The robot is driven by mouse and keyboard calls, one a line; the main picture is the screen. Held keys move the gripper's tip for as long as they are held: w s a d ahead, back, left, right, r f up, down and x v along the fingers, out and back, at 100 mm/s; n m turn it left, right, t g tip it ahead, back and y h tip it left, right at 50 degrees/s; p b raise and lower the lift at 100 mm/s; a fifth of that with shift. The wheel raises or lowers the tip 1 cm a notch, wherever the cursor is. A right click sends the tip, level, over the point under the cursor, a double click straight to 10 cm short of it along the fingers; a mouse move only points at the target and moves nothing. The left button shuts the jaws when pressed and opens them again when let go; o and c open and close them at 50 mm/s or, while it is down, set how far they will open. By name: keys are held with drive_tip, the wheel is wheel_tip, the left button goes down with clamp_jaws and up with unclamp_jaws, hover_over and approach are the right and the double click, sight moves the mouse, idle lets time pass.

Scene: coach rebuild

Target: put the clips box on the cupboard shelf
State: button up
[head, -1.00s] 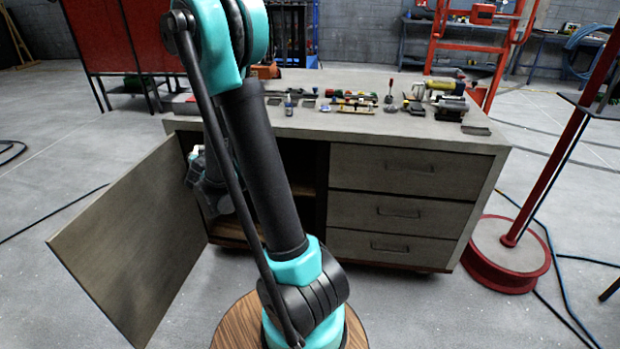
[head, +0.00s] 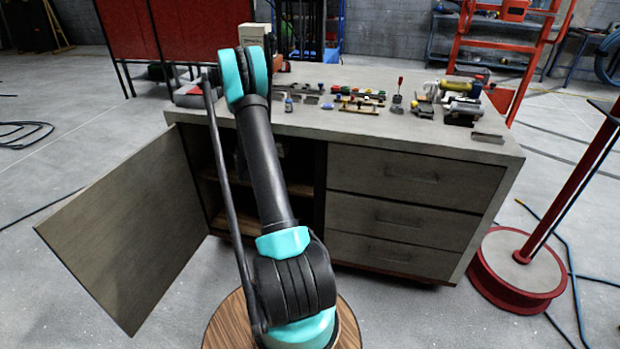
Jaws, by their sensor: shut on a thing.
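The cupboard is the left bay of a grey workbench (head: 420,142). Its door (head: 125,230) stands wide open to the left. A shelf (head: 300,190) shows inside the dark bay, partly covered by my arm. My arm rises in front of the bay and bends over at the bench's front edge. A small grey shape just right of the arm, inside the opening, is too dark to make out. My gripper's fingers are hidden behind the arm. I cannot make out the clips box or anything held.
Three drawers (head: 400,220) beside the bay are shut. A pale box (head: 252,37) shows behind my elbow. A red-based stand (head: 520,265) is at right.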

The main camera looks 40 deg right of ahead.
drive_tip(key=s+d+f+m+g+h, duration=0.1)
drive_tip(key=s+d+f+m+g, duration=0.15)
drive_tip(key=d, duration=0.45)
drive_tip(key=s+d+f+m+g+h, duration=0.1)
drive_tip(key=d+f, duration=0.3)
drive_tip(key=d, duration=0.4)
drive_tip(key=shift+s+d+f, duration=0.15)
drive_tip(key=shift+f, duration=2.55)
drive_tip(key=shift+s+d+f, duration=0.1)
drive_tip(key=shift+d+f, duration=0.05)
drive_tip(key=shift+f, duration=2.5)
drive_tip(key=shift+f, duration=0.15)
drive_tip(key=o, duration=1.3)
drive_tip(key=shift+r, duration=0.2)
